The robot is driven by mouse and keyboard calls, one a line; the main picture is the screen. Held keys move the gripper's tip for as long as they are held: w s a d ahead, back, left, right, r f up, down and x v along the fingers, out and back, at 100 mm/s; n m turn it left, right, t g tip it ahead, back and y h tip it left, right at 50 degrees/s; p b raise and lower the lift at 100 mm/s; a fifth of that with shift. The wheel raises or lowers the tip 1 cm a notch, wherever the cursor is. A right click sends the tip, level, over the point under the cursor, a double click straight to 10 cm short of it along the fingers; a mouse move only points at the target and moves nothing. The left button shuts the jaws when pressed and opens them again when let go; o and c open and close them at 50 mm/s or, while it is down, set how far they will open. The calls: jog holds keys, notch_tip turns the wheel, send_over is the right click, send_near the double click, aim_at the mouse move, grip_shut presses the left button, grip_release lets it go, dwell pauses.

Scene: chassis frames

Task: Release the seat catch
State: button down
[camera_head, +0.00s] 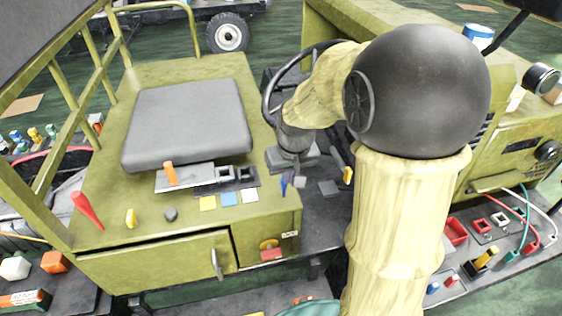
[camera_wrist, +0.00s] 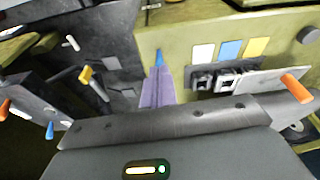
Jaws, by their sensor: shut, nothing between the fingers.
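The grey seat cushion (camera_head: 187,122) lies flat on the olive deck. In front of it is a metal plate (camera_head: 200,176) with an upright orange lever (camera_head: 171,174), which looks like the seat catch. The lever also shows at the right of the wrist view (camera_wrist: 297,88), leaning outward beside the plate (camera_wrist: 262,82). My gripper (camera_head: 285,184) hangs over the deck's front right corner, to the right of the lever and apart from it. Its purple fingers (camera_wrist: 158,86) are together and empty, with blue at the tip. I cannot tell how the lever is latched.
Yellow, blue and white cards (camera_head: 229,198) lie in front of dark square sockets (camera_head: 235,173). A red lever (camera_head: 87,210) and a yellow knob (camera_head: 131,218) stand at the left. The steering wheel (camera_head: 270,85) is close behind my wrist. A yellow-handled lever (camera_head: 348,176) stands right.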

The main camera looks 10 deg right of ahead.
jog(key=w+v, duration=0.1)
jog(key=v, duration=0.3)
send_over(284, 187)
jog(key=w, duration=0.5)
jog(key=shift+a+f+n, duration=0.1)
jog(key=shift+f+n, duration=0.05)
jog(key=shift+n, duration=0.25)
jog(key=p+x, duration=0.3)
jog(key=x, duration=0.7)
jog(key=shift+s+a+f, duration=0.1)
jog(key=shift+a, duration=0.05)
jog(key=s, duration=0.1)
jog(key=s+p, duration=0.1)
jog(key=s, duration=0.1)
jog(key=shift+d+r, duration=0.25)
jog(key=shift+r, duration=0.15)
jog(key=shift+s+f+p, duration=0.1)
jog(key=shift+s+p, duration=0.25)
jog(key=shift+s, duration=0.1)
